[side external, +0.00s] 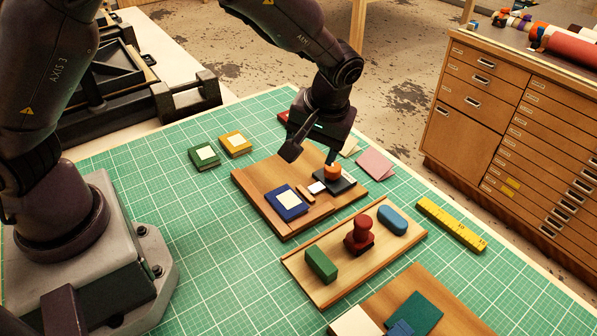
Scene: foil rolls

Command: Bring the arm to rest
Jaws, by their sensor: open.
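My gripper (312,153) is open, with its fingers apart and pointing down over the back of a wooden board (262,180). One finger is at the left; the other ends just above or beside an orange knob-like piece (332,173), and I cannot tell if they touch. Nothing shows between the fingers. The orange piece is on or beside a dark flat block (343,186). On the same board lie a dark blue book with a cream label (287,202), a small wooden stick (306,194) and a white block (317,188).
A second board (330,291) holds a green block (321,264), a red knobbed stamp (360,236) and a blue rounded block (393,220). Green (204,156) and yellow (236,143) books lie left. A yellow ruler (450,225) lies right. The green mat (190,230) is clear at left.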

